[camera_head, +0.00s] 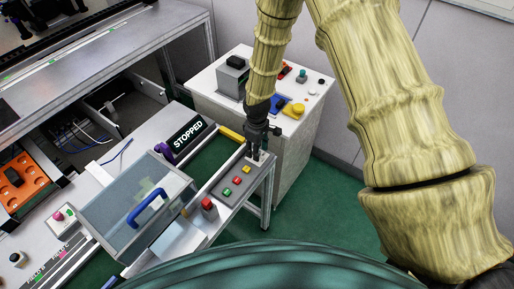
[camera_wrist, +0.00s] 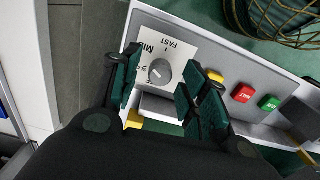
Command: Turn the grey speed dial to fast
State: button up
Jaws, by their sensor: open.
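The grey speed dial (camera_wrist: 160,71) sits on a white label plate (camera_wrist: 186,53) in the wrist view. The word FAST shows on the plate's upper part, with other partly hidden markings to the left of the dial. A pale mark shows on the dial's left part, away from FAST. My gripper (camera_wrist: 172,64) is open, with one dark green finger on each side of the dial. I cannot tell whether either finger touches it. In the head view my gripper (camera_head: 257,150) points down over the far end of the grey control panel (camera_head: 225,198), and hides the dial.
A red HALT button (camera_wrist: 243,93), a green button (camera_wrist: 269,103) and a yellow one (camera_wrist: 216,76) lie close to the right finger. A red knob (camera_head: 207,203) stands at the panel's near end. A display (camera_head: 188,134) reads STOPPED. A white cabinet (camera_head: 297,138) stands behind.

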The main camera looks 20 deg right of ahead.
jog(key=shift+f, duration=0.15)
grip_shut()
jog(key=shift+m, duration=0.3)
jog(key=m+b, duration=0.2)
jog(key=m, duration=0.3)
jog(key=m+b, duration=0.1)
jog(key=m, duration=0.5)
jog(key=shift+b, duration=0.3)
jog(key=shift+m, duration=0.3)
dwell(0.4)
